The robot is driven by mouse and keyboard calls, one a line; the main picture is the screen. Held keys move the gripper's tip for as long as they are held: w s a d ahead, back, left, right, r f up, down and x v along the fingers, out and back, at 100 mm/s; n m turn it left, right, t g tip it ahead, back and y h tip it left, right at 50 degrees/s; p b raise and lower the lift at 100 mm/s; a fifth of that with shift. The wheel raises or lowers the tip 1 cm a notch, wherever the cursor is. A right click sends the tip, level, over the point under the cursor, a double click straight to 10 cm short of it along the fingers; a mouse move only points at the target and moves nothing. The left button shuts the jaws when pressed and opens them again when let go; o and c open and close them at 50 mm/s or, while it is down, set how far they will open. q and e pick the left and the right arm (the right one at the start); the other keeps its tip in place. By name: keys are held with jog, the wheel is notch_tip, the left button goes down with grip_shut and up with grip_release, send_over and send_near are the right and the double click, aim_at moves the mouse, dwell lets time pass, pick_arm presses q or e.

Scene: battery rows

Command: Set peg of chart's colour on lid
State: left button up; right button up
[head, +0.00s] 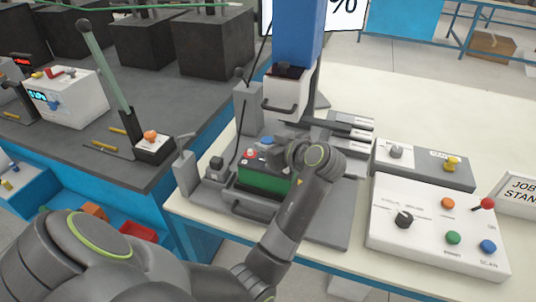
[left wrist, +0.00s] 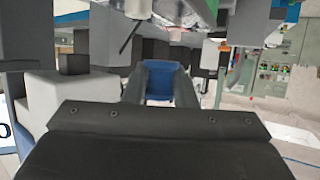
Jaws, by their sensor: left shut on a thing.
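My left gripper (head: 288,148) is by the battery under the blue-columned press, its fingers partly hidden by my wrist. In the left wrist view its fingers (left wrist: 158,85) are shut on a blue piece (left wrist: 158,82), probably a peg. A blue spot (head: 267,140) shows at the gripper in the head view, above the dark lid. I cannot tell whether it touches the lid. The battery (head: 264,180) has a green body, with a small red piece (head: 250,154) on top. A white board (head: 345,8) shows only a % sign at the top edge; no chart colour is readable. My right gripper is not in view.
The press head (head: 287,96) hangs just above the battery. A grey box with knobs (head: 424,163) and a white button panel (head: 440,225) stand to the right. A dark bench (head: 200,95) with a lever lies left.

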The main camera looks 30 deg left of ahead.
pick_arm(q)
notch_tip(320, 180, down, 4)
jog(key=shift+r, duration=0.25)
jog(key=shift+f, duration=0.1)
jog(key=shift+f, duration=0.15)
jog(key=o, duration=1)
